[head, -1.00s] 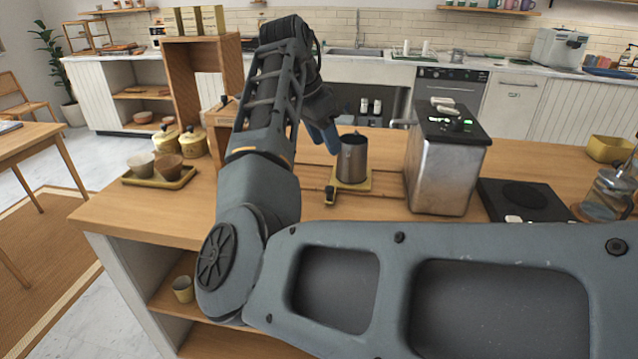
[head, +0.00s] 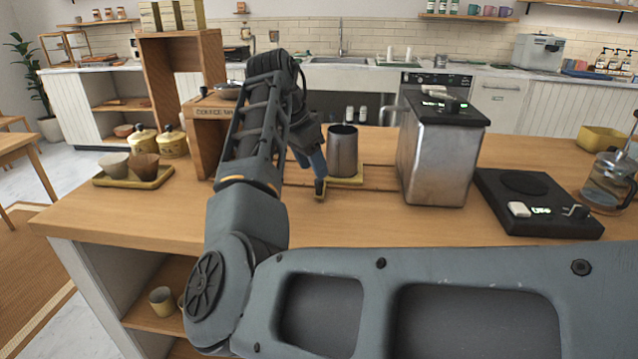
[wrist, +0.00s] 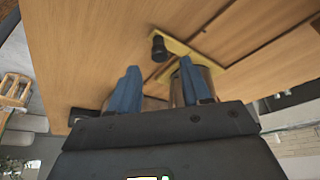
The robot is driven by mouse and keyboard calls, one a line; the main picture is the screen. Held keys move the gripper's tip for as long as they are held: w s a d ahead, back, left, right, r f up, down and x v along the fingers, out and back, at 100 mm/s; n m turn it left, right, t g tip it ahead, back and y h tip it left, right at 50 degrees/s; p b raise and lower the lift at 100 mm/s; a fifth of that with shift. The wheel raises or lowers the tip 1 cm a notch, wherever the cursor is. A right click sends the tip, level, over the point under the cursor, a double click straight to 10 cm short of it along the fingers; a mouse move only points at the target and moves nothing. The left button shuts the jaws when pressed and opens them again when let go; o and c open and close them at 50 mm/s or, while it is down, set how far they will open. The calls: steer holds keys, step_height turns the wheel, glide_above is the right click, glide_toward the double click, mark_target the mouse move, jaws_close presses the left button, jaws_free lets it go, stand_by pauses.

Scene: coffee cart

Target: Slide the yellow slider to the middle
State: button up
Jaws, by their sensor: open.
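The yellow slider (head: 352,182) is a flat plate on a track in the wooden counter. A metal pitcher (head: 343,152) stands upright on it. A dark-capped knob (head: 319,187) sticks out at the slider's front left; it also shows in the wrist view (wrist: 159,48). My gripper (head: 315,170) has blue fingers and is open and empty. In the head view its fingertips are just above and behind the knob; contact cannot be told. In the wrist view the knob lies beyond the gap between the fingers (wrist: 160,75), and the pitcher (wrist: 206,78) is partly hidden behind the right finger.
The wooden track (head: 380,178) runs left and right of the slider. A metal machine (head: 437,155) stands to the right, with a black scale (head: 540,205) beyond it. A wooden cabinet (head: 203,150) and a tray with cups (head: 135,180) stand left. The front counter is clear.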

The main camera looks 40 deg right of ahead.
steer(key=x, duration=0.5)
steer(key=shift+f, duration=0.35)
steer(key=shift+c, duration=0.2)
jaws_close()
